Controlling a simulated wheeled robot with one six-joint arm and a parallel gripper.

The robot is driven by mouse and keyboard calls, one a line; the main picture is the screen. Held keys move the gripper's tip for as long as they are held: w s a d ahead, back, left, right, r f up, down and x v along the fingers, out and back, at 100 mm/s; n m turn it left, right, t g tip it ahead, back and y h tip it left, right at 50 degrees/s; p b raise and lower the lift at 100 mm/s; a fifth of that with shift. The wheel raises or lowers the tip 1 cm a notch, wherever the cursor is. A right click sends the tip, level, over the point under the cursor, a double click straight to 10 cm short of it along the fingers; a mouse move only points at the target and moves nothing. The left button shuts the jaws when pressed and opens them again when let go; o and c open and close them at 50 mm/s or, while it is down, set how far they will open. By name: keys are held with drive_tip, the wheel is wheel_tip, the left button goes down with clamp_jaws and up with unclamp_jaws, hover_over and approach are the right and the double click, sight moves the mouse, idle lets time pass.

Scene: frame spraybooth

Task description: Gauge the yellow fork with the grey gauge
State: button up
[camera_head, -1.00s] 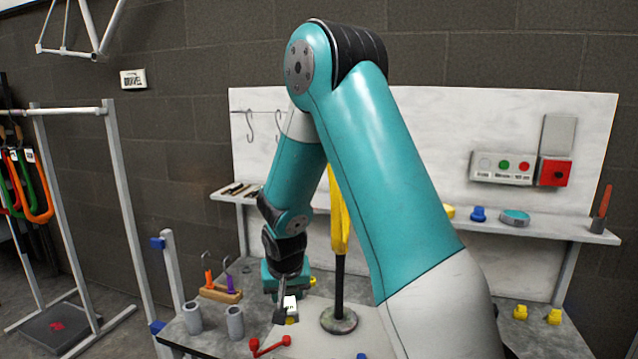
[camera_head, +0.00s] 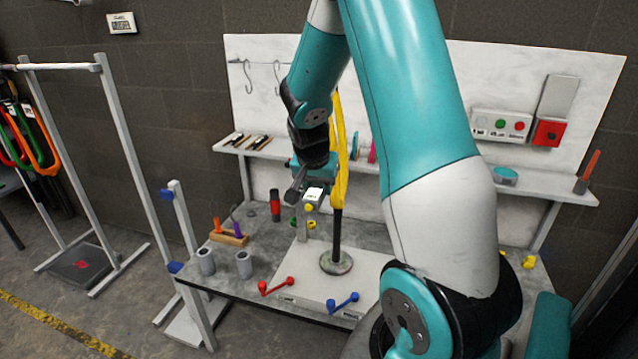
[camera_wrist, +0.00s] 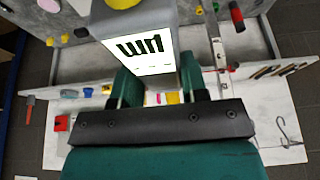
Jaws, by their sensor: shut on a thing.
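The yellow fork (camera_head: 341,150) stands upright on a dark post with a round base (camera_head: 336,262) on the bench; my arm hides part of it. The grey gauge (camera_wrist: 155,25) has a white face with black bars, and it also shows in the head view (camera_head: 314,194) with a yellow knob below it. My gripper (camera_head: 302,182) is shut on the gauge and holds it above the bench, just left of the fork. In the wrist view the gauge sits between my fingers (camera_wrist: 160,85). I cannot tell whether the gauge touches the fork.
A red handle (camera_head: 276,286) and a blue handle (camera_head: 343,302) lie at the bench front. Grey cups (camera_head: 243,264) and a wooden rack (camera_head: 229,238) stand at the left. A shelf (camera_head: 550,190) with small items runs behind. A post (camera_head: 192,250) stands at the bench's left side.

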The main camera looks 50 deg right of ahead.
drive_tip(key=shift+w+d+p, duration=0.1)
drive_tip(key=shift+w+d, duration=0.25)
drive_tip(key=shift+d, duration=0.45)
drive_tip(key=shift+w+d+p, duration=0.1)
drive_tip(key=shift+w+d, duration=0.25)
drive_tip(key=shift+d, duration=0.4)
drive_tip(key=shift+w+d+p, duration=0.1)
drive_tip(key=shift+w+d, duration=0.25)
drive_tip(key=shift+d, duration=0.45)
drive_tip(key=shift+w+d, duration=0.4)
drive_tip(key=shift+d, duration=0.4)
idle(0.5)
drive_tip(key=shift+s+a+b, duration=0.15)
drive_tip(key=shift+s+a, duration=0.4)
drive_tip(key=shift+a, duration=0.65)
drive_tip(key=shift+s+a+b, duration=0.2)
drive_tip(key=shift+s+a, duration=0.35)
drive_tip(key=shift+a, duration=0.7)
drive_tip(key=shift+s+a+b, duration=0.15)
drive_tip(key=shift+s+a, duration=0.4)
drive_tip(key=shift+a, duration=0.65)
